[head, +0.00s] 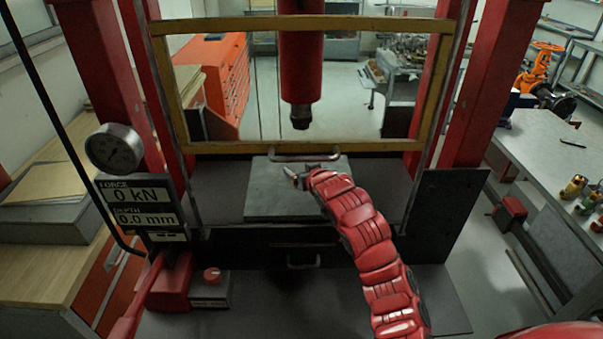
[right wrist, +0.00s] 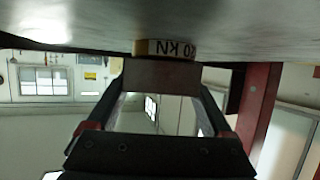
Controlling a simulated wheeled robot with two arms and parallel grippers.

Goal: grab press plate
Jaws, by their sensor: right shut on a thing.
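The grey square press plate (head: 285,204) lies flat on the press bed below the ram. My right gripper (head: 292,174) is over it, just in front of a curved handle (head: 330,156). In the right wrist view, my gripper's two fingers (right wrist: 160,78) are shut around a brownish-grey block, with a broad shiny grey surface close along the top. The hold is small and partly hidden, so exactly where it grips the plate is unclear. My left gripper is not in view.
The red ram (head: 302,60) hangs above the plate, behind a yellow frame (head: 220,147). Red posts stand at both sides. A gauge (head: 115,148) and a display (head: 142,205) reading 0 kN and 0.0 mm are at the left. A workbench (head: 545,150) stands right.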

